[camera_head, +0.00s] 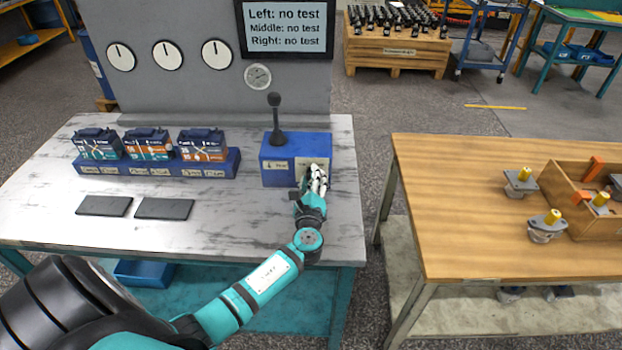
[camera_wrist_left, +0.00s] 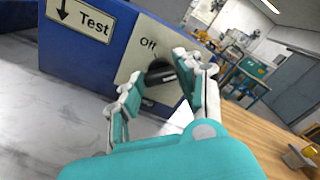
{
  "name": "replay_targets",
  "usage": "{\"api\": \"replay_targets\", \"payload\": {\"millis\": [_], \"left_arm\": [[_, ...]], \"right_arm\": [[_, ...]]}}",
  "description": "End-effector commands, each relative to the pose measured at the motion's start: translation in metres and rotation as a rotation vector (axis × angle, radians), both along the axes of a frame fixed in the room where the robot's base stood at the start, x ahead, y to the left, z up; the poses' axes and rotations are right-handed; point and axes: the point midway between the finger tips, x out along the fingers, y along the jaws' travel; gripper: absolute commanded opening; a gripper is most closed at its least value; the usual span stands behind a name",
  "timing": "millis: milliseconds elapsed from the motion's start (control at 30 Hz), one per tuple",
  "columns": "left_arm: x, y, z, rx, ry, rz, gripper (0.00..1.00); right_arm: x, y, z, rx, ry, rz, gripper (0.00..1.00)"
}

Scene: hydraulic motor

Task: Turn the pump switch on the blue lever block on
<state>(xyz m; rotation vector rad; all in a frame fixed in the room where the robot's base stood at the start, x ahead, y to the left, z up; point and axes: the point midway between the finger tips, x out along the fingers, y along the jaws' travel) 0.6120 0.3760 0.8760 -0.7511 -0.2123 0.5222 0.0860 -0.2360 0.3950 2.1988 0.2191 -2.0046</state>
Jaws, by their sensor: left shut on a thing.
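The blue lever block (camera_head: 275,152) stands at the right part of the grey workbench, with an upright black lever (camera_head: 275,120) on top. The fingers hide part of the switch and plate. My right gripper is not in view.
A screen (camera_head: 285,28) reads "no test" for left, middle and right. A wooden table (camera_head: 450,215) with pump parts stands right, across a gap.

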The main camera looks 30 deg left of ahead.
Motion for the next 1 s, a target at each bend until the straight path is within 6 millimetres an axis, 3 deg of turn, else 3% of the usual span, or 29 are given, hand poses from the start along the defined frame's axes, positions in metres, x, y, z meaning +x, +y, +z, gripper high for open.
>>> {"api": "replay_targets", "payload": {"millis": [200,233,400,767,1000], "left_arm": [[-0.001,-0.001,-0.003,0.001,0.006,-0.002,0.03],[-0.001,-0.001,-0.003,0.001,0.006,-0.002,0.36],[-0.001,-0.001,-0.002,0.0,0.003,-0.001,0.58],[-0.005,-0.004,-0.001,0.0,0.002,-0.001,0.58],[-0.043,-0.026,-0.002,-0.002,0.004,-0.001,0.58]], "right_arm": [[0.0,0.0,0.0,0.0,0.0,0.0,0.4],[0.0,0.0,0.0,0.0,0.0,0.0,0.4],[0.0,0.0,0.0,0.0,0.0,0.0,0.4],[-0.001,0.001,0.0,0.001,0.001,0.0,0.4],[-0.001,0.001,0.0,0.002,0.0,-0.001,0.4]]}}
